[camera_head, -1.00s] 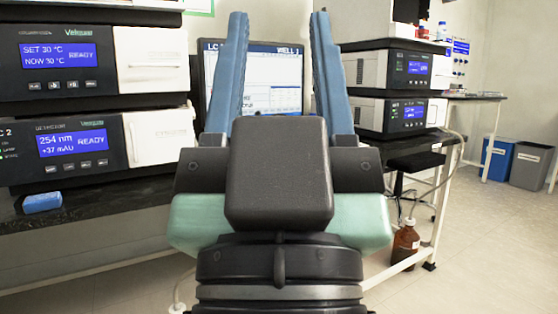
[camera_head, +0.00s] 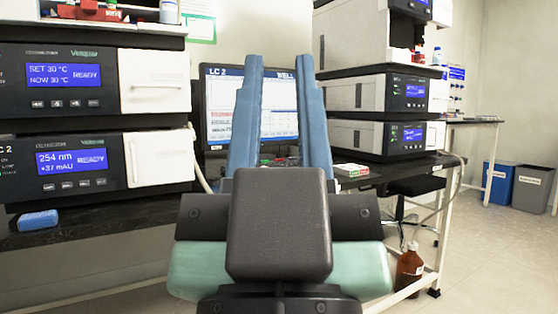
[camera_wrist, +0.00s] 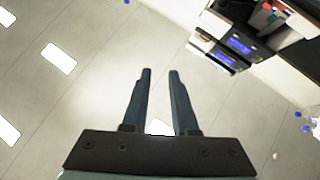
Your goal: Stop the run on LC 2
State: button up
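The LC 2 monitor (camera_head: 222,105) stands on the bench behind my gripper, with "LC 2" at the top left of its lit screen. My fingers cover part of the screen. The left instrument stack has a column oven (camera_head: 63,80) reading SET 30 °C, NOW 30 °C, READY. Below it a detector (camera_head: 75,165) marked "C 2" at its edge reads 254 nm, +37 mAU, READY. My gripper (camera_head: 279,75) has two blue fingers pointing up, apart and empty. In the wrist view my gripper (camera_wrist: 160,72) also shows a gap between its fingers.
A second instrument stack (camera_head: 385,90) stands right of the monitor. A blue block (camera_head: 38,220) lies on the bench at left, and a small white-and-green box (camera_head: 351,170) right of my fingers. A brown bottle (camera_head: 409,268) stands on the floor. Blue and grey bins (camera_head: 530,177) stand at far right.

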grip_shut()
dwell(1.4)
